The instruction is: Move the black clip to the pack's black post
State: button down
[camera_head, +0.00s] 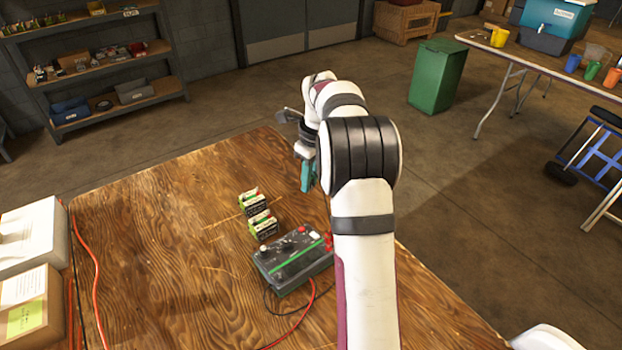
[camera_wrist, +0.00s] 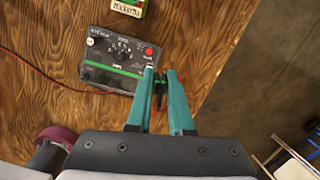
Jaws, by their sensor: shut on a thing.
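My gripper (camera_head: 306,174) is above the wooden table, behind and over the charger in the head view. In the wrist view its teal fingers (camera_wrist: 161,76) are closed on a small dark thing, which looks like the black clip (camera_wrist: 159,90); the fingers hide most of it. Two green-and-black packs stand on the table, a rear one (camera_head: 253,203) and a front one (camera_head: 263,225). One pack shows partly at the top of the wrist view (camera_wrist: 129,8). Their posts are too small to tell apart. Red clips (camera_head: 328,241) show at the charger's right edge.
The dark charger (camera_head: 290,258) with a green stripe sits in front of the packs; it also shows in the wrist view (camera_wrist: 117,56). A red cable (camera_head: 308,310) and a black cable run from it. Boxes (camera_head: 30,250) stand at the left. The table's left middle is clear.

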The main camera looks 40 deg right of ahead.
jog(key=shift+w+a+f+n+g+y, duration=0.2)
jog(key=shift+w+a+f+n, duration=0.4)
jog(key=shift+w+a+n, duration=1.65)
jog(key=shift+w+a+f+n+g+y, duration=0.15)
jog(key=shift+w+a+f+n+g, duration=0.3)
jog(key=shift+a+n, duration=2.15)
jog(key=shift+w+a+f+n+g+y, duration=0.15)
jog(key=shift+w+a+f+n, duration=1)
jog(key=shift+n, duration=2.6)
jog(key=shift+w+d+r, duration=0.15)
jog(key=shift+w+r, duration=0.1)
jog(key=shift+r, duration=0.1)
jog(key=shift+f, duration=3.5)
jog(key=shift+f, duration=0.2)
jog(key=c, duration=0.7)
grip_release()
jog(key=shift+c, duration=0.2)
